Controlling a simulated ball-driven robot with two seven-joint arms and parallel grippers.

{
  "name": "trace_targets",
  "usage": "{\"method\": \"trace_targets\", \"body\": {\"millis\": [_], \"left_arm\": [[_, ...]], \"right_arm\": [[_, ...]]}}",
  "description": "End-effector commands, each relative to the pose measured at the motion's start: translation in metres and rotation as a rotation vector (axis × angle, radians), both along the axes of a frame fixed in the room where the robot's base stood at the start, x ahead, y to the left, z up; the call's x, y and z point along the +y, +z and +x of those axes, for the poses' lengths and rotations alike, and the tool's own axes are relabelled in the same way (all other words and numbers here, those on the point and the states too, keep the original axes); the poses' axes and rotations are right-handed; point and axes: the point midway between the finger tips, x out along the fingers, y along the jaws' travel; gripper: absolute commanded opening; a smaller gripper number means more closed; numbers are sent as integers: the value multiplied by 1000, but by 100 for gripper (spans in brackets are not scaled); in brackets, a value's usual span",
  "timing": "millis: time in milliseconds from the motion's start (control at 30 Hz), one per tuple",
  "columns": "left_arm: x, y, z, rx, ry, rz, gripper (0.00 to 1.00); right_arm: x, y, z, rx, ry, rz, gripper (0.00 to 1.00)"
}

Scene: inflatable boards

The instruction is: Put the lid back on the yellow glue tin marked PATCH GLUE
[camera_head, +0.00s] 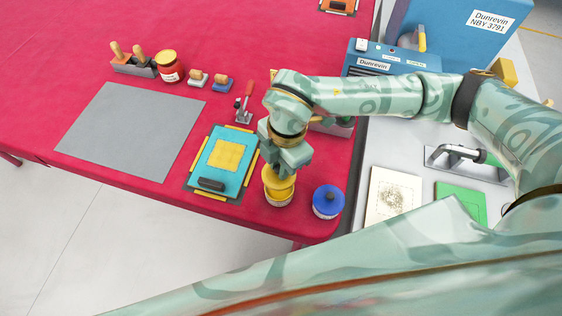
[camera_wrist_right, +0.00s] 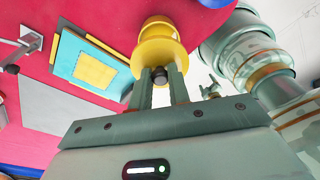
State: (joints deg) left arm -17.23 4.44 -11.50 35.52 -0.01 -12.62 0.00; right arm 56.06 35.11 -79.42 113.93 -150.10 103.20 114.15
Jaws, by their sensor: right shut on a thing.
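The yellow glue tin (camera_head: 277,200) stands near the front right corner of the red table, with a pale label too small to read. My right gripper (camera_head: 286,168) is directly above it. In the right wrist view, the gripper (camera_wrist_right: 160,78) is shut on the dark knob of a yellow lid (camera_wrist_right: 163,54). The lid lines up with the tin (camera_wrist_right: 158,28) beyond it. I cannot tell whether the lid rests on the rim or hangs just above it. My left gripper is not in view.
A blue-lidded tin (camera_head: 328,201) stands close to the right. A teal board with a yellow patch (camera_head: 222,158) lies close to the left. A red-handled tool (camera_head: 245,103) stands behind. A grey sheet (camera_head: 130,130) lies further left. Bare red table surrounds them.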

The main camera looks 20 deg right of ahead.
Motion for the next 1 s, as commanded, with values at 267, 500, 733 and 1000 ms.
{"method": "trace_targets", "body": {"millis": [267,500,733,1000], "left_arm": [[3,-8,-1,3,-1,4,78],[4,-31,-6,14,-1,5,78],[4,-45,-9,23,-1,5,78],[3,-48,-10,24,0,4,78]], "right_arm": [[0,-9,0,1,11,1,0],[0,-33,0,3,11,0,0],[0,-55,0,1,11,0,0],[0,-64,0,1,11,0,0]]}}
